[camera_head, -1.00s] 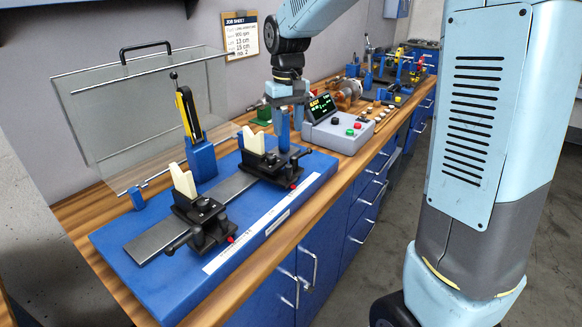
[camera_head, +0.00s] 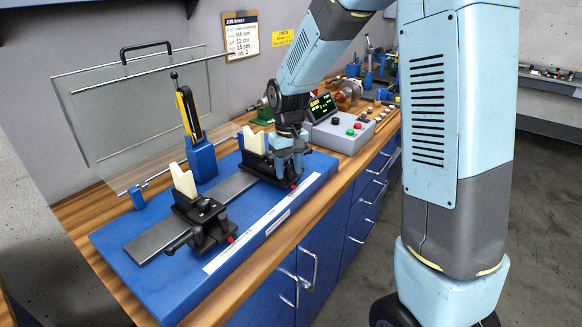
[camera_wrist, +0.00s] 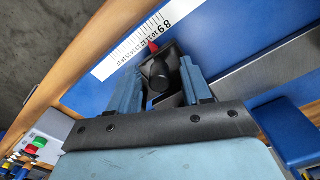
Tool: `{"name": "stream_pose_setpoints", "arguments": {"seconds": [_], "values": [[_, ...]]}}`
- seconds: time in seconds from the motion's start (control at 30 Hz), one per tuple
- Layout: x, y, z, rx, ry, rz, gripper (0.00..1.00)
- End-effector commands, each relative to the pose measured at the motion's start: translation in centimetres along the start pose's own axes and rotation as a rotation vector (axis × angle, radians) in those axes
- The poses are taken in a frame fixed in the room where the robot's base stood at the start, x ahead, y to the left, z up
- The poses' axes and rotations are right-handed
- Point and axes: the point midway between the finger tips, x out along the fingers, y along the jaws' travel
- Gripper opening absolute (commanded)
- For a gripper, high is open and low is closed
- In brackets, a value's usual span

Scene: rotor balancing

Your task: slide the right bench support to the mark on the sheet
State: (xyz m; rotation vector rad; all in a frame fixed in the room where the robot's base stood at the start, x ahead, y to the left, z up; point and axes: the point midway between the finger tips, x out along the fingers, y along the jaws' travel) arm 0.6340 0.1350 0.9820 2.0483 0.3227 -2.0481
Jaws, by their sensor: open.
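The right bench support (camera_head: 262,160) is a black carriage with a cream V-block, standing on the grey rail of the blue balancing bench (camera_head: 130,225). My gripper (camera_head: 290,172) is down at its near side, covering part of it. In the wrist view my open gripper (camera_wrist: 160,88) has its two blue fingers on either side of the support's black knob (camera_wrist: 158,75); I cannot tell whether they touch it. A white scale strip (camera_wrist: 130,45) runs along the bench edge beside it. The job sheet (camera_head: 240,35) hangs on the wall; its writing is too small to read surely.
The left support (camera_head: 203,218) stands nearer on the same rail. A blue post with a yellow lever (camera_head: 188,115) and a clear guard (camera_head: 140,110) stand behind. A control box with a display (camera_head: 338,130) sits just right of the bench. The rail between the supports is clear.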

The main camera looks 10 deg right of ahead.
Motion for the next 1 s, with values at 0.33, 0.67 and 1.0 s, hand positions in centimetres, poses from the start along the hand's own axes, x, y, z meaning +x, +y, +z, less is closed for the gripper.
{"name": "stream_pose_setpoints", "arguments": {"seconds": [0.33,0.67,1.0], "values": [[0.09,0.05,0.01,0.001,0.0,0.0,0.42],[0.08,0.08,0.01,0.001,0.0,0.0,0.1],[0.07,0.11,0.01,0.001,0.0,0.0,0.0]]}}
